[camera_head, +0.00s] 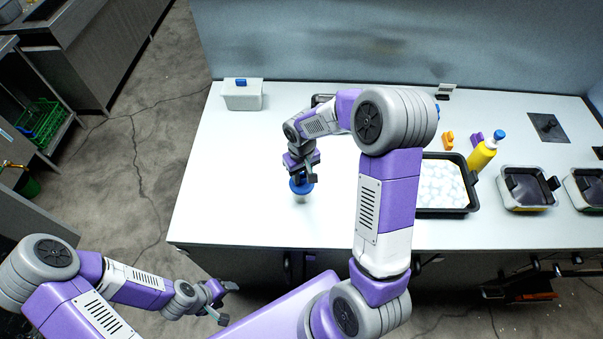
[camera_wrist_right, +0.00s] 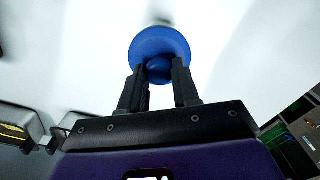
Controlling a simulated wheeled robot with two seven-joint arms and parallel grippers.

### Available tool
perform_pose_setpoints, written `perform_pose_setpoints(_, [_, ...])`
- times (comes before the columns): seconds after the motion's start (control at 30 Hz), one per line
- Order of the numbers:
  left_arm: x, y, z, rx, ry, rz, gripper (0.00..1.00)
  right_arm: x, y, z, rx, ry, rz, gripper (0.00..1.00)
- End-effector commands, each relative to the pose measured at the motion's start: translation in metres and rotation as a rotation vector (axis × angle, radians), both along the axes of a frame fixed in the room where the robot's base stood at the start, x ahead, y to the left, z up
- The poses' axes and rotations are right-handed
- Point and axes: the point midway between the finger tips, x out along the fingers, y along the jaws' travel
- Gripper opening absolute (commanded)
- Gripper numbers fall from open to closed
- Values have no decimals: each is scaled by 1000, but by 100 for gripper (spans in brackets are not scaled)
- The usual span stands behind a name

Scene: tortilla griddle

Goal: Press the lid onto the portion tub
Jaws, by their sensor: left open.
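The blue round lid (camera_head: 303,187) is at the front-left part of the white table, over the small pale portion tub (camera_head: 300,198). The tub is mostly hidden under the lid, and I cannot tell whether the lid is fully seated. My right gripper (camera_head: 303,176) is above the lid, pointing down. In the right wrist view its two fingers (camera_wrist_right: 160,72) are on either side of the knob of the blue lid (camera_wrist_right: 160,42), seemingly shut on it. My left gripper (camera_head: 226,303) is open and empty, off the table's front-left side.
A white box with a blue top piece (camera_head: 242,94) stands at the back left. A black tray of white pieces (camera_head: 441,184), a yellow bottle (camera_head: 483,155) and dark griddle pans (camera_head: 528,188) are on the right. The table left of the tub is clear.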

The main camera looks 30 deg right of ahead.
Motion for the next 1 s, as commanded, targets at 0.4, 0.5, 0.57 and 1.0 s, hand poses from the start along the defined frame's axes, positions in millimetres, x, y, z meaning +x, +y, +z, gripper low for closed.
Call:
perform_pose_setpoints(0.4, [0, 0, 0, 0, 0, 0, 61, 0, 0, 0, 0, 1, 0, 60])
perform_pose_setpoints(0.5, [0, 0, 0, 0, 0, 0, 61, 0, 0, 3, 0, 0, 0, 60])
perform_pose_setpoints(0.57, [0, 0, 0, 0, 0, 0, 61, 0, 0, 8, 0, -1, -1, 60])
perform_pose_setpoints(1.0, [0, 0, 3, 0, 0, 0, 61, 0, 0, 72, 0, -1, 0, 60])
